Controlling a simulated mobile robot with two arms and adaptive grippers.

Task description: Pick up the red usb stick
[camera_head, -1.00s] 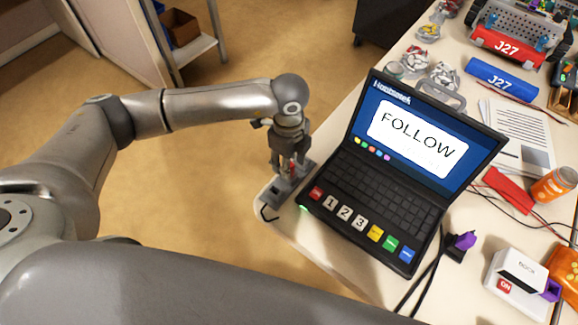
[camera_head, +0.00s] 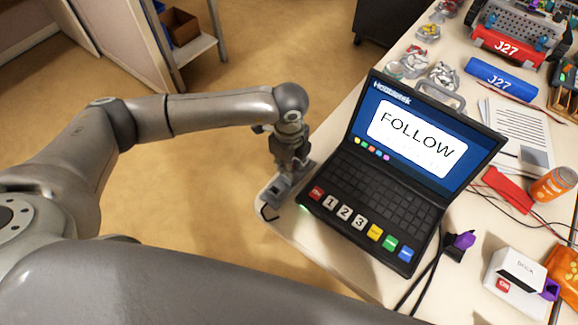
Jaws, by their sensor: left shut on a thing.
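My left gripper (camera_head: 288,170) points down at the table's near left corner, just left of the laptop (camera_head: 385,195). It is shut on the red usb stick, which the fingers now hide; a bit of red showed between them a moment ago. A small grey block (camera_head: 278,188) sits on the table directly below the fingertips. I cannot tell whether the stick touches this block. My right gripper is not in view.
The open laptop shows FOLLOW. A black hook-shaped piece (camera_head: 268,213) lies near the corner edge. A red flat piece (camera_head: 508,190), an orange can (camera_head: 553,184) and a white dock box (camera_head: 515,275) stand to the right. Floor lies left of the table (camera_head: 335,265).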

